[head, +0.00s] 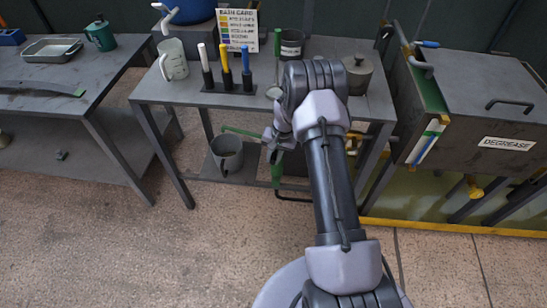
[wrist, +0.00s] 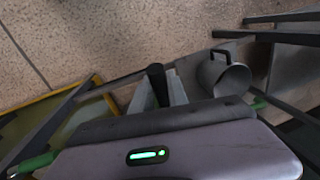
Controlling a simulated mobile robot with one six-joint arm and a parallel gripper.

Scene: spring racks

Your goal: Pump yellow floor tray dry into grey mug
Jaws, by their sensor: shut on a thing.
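The yellow-rimmed floor tray (head: 440,228) lies under the degrease tank at the right. Its corner also shows at the left of the wrist view (wrist: 93,82). The grey mug (head: 229,150) stands on the bench's lower shelf, and it shows at the upper right of the wrist view (wrist: 232,82). My gripper (head: 280,145) is beside the mug, to its right, shut on what appears to be a pump with green parts (head: 276,174). One green piece reaches left toward the mug's rim; I cannot tell whether it touches. In the wrist view the housing hides most of the pump.
The bench top (head: 180,92) holds a measuring jug (head: 173,60), a marker stand (head: 226,88), a dark mug (head: 292,42) and a lidded pot (head: 357,74). Bench legs and the tank (head: 480,105) stand close to my arm. The floor (head: 130,240) in front is clear.

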